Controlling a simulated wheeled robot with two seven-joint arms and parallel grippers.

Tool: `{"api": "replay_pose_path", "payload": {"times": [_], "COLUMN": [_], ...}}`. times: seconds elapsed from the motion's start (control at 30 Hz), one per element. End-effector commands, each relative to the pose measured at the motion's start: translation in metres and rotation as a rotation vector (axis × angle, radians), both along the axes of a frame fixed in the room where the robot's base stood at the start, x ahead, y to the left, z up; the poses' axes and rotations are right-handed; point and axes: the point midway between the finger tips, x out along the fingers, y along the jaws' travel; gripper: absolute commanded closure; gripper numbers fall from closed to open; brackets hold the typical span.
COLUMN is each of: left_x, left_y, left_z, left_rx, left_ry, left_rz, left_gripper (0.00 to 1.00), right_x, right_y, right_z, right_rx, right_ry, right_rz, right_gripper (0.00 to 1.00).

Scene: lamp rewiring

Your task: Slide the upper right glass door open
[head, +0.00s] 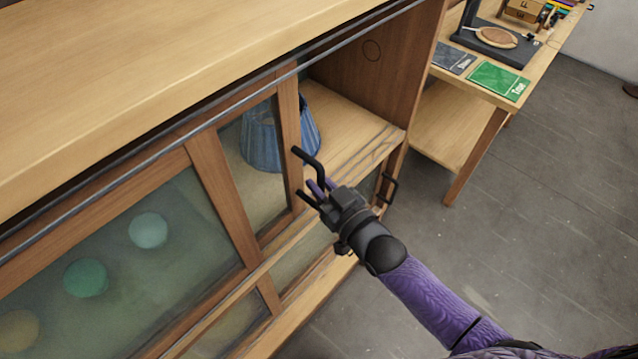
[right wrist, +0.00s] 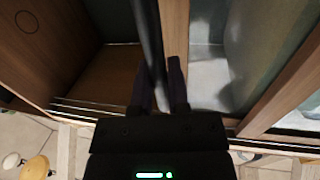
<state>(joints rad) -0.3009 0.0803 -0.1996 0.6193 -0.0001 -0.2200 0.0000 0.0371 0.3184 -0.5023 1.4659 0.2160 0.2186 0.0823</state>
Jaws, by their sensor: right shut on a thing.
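The upper right glass door (head: 289,140) of the wooden cabinet stands partly open, with a gap at its right. Its wooden frame edge shows in the right wrist view (right wrist: 175,35). My right gripper (head: 312,190) is at this edge, shut on the door's black bar handle (head: 307,158). In the right wrist view the handle (right wrist: 148,45) runs up between the fingers. A blue lampshade (head: 312,130) stands on the shelf, partly behind the door's glass. My left gripper is out of view.
The opening bares the shelf (head: 350,125) and cabinet side wall (head: 385,65). Another glass door (head: 150,270) is at left, with round coloured things behind it. Lower doors sit below, one with a black handle (head: 390,188). A side table (head: 470,110) stands beyond the cabinet.

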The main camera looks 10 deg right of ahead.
Motion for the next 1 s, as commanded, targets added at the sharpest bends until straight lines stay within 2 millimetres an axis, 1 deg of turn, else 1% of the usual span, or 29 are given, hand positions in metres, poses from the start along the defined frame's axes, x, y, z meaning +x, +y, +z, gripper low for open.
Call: {"api": "replay_pose_path", "payload": {"times": [0.33, 0.37, 0.4, 0.47, 0.5, 0.53, 0.77, 0.83, 0.93, 1.0], "left_x": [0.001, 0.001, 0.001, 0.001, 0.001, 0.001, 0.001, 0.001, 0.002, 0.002], "left_y": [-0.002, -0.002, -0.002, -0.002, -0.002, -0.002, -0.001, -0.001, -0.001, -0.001], "left_z": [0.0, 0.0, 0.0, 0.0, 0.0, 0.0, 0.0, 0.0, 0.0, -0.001], "left_rx": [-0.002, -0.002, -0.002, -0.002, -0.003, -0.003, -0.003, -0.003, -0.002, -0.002], "left_ry": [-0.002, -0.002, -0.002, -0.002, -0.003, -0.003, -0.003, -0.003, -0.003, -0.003], "left_rz": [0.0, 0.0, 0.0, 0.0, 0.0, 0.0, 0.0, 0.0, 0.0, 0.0], "left_gripper": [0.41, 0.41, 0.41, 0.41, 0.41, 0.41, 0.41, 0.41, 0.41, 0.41], "right_x": [0.0, 0.0, 0.0, 0.0, 0.0, 0.0, 0.0, -0.004, -0.018, -0.033], "right_y": [0.0, 0.0, 0.0, 0.0, 0.0, 0.0, 0.0, -0.002, -0.009, -0.016], "right_z": [0.0, 0.0, 0.0, 0.0, 0.0, 0.0, 0.0, 0.0, -0.001, -0.002], "right_rx": [0.002, 0.002, 0.002, 0.002, 0.002, 0.002, 0.002, 0.002, 0.0, 0.0], "right_ry": [-0.001, -0.001, -0.001, -0.001, -0.001, -0.001, -0.001, 0.001, 0.001, 0.002], "right_rz": [0.0, 0.0, 0.0, 0.0, 0.0, 0.0, 0.0, 0.0, 0.0, 0.0], "right_gripper": [1.0, 0.78, 0.69, 0.57, 0.48, 0.46, 0.46, 0.46, 0.46, 0.46]}}
